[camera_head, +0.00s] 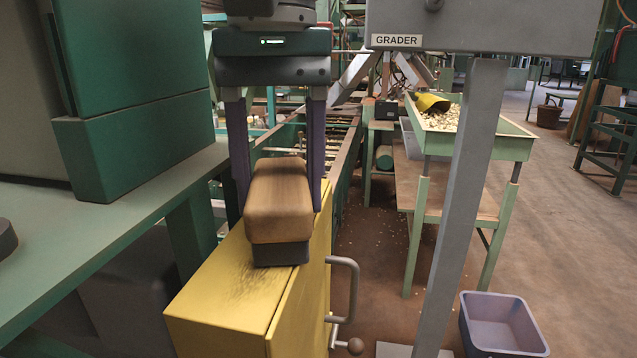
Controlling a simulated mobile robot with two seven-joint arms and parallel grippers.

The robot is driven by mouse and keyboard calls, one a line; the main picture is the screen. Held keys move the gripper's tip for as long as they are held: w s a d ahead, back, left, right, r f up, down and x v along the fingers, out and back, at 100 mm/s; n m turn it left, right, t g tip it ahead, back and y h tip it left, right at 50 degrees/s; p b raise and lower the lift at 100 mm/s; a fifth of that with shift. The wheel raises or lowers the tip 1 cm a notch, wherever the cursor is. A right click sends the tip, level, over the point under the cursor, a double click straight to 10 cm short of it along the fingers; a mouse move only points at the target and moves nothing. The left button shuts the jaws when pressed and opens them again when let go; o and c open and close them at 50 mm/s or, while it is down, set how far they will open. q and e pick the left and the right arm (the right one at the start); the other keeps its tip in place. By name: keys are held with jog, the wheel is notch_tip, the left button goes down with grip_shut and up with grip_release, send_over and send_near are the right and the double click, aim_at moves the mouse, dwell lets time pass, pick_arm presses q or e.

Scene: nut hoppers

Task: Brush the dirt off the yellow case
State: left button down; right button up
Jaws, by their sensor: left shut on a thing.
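The yellow case (222,295) stands at the lower centre-left, with a grey handle and a knob on its right side. Dark dirt streaks show on its top, in front of the brush. My left gripper (278,190) comes down from the top and is shut on a brush (279,203) with a brown wooden block and dark bristles. The bristle end is low over the case top and appears to touch it; any small gap cannot be told. The brush hides part of the case top. My right gripper is not in view.
A green machine (130,90) and a green bench (110,240) stand close on the left. A grey post (462,200) under the grader box (490,25) rises at right. Beyond it is a green tray of nuts (510,140) with a yellow scoop (432,102). A purple bin (502,325) sits on the floor.

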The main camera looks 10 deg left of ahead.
aim_at(251, 205)
pick_arm(q)
jog(key=shift+w+f, duration=0.15)
jog(key=shift+w, duration=0.3)
jog(key=shift+w+a+r+p, duration=0.1)
jog(key=shift+w+r+p, duration=0.1)
jog(key=shift+p, duration=0.2)
jog(key=shift+s, duration=0.25)
jog(key=shift+s+r, duration=0.25)
jog(key=shift+s, duration=0.2)
jog(key=shift+s+p, duration=0.3)
jog(key=shift+s, duration=0.65)
jog(key=shift+s+f, duration=0.2)
jog(key=shift+s, duration=1.7)
jog(key=shift+s+f+b, duration=0.15)
jog(key=shift+s+b, duration=0.2)
jog(key=shift+s, duration=1.55)
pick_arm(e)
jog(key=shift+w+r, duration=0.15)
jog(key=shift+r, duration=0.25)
